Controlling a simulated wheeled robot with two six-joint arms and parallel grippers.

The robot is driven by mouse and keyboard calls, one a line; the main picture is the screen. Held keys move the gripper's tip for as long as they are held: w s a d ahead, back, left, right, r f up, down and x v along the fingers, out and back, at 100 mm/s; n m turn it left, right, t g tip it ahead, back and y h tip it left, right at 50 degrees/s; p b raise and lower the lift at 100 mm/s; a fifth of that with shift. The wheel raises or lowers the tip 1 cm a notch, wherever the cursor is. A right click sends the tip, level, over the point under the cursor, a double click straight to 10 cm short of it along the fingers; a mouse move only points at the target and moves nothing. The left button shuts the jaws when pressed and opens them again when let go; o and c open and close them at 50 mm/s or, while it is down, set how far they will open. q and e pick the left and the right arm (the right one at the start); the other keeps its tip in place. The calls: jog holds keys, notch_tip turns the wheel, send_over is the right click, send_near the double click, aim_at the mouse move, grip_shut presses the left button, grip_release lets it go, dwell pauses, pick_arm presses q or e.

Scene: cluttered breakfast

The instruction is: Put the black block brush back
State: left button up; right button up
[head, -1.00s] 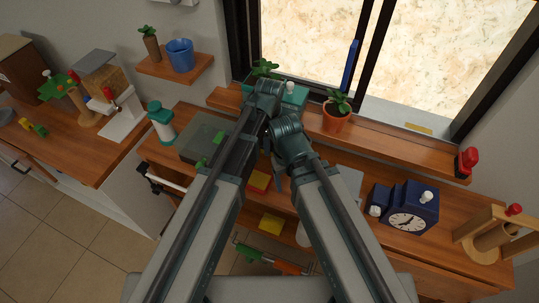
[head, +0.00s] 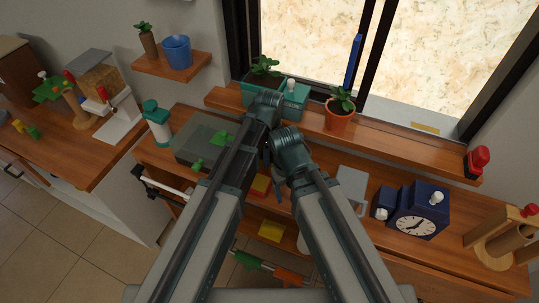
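I cannot pick out a black block brush in the head view. My two arms reach up the middle of the picture over the counter. My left gripper (head: 266,139) is at the far end of the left arm, above the counter between the grey-lidded box and the plant pots. Its fingers are mostly hidden by the wrists. My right arm ends just beside it, and its gripper is hidden behind its own wrist. I cannot see anything held in either one.
A grey-lidded box (head: 190,146) and white-and-teal bottle (head: 157,124) stand left on the counter. A navy clock (head: 414,222) and wooden stand (head: 497,238) stand right. Potted plants (head: 340,115) line the window ledge. A blue pot (head: 177,52) sits on the wall shelf.

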pick_arm(q)
jog(key=o, duration=0.3)
jog(key=shift+r, duration=0.2)
pick_arm(e)
jog(key=shift+r, duration=0.15)
pick_arm(q)
jog(key=r+p, duration=1.3)
jog(key=p, duration=0.1)
jog(key=shift+w+d+r, duration=0.2)
jog(key=shift+w+r, duration=0.15)
jog(key=shift+r, duration=0.05)
pick_arm(e)
notch_tip(320, 180, up, 14)
pick_arm(q)
jog(key=shift+f, duration=0.1)
pick_arm(e)
jog(key=shift+f, duration=0.2)
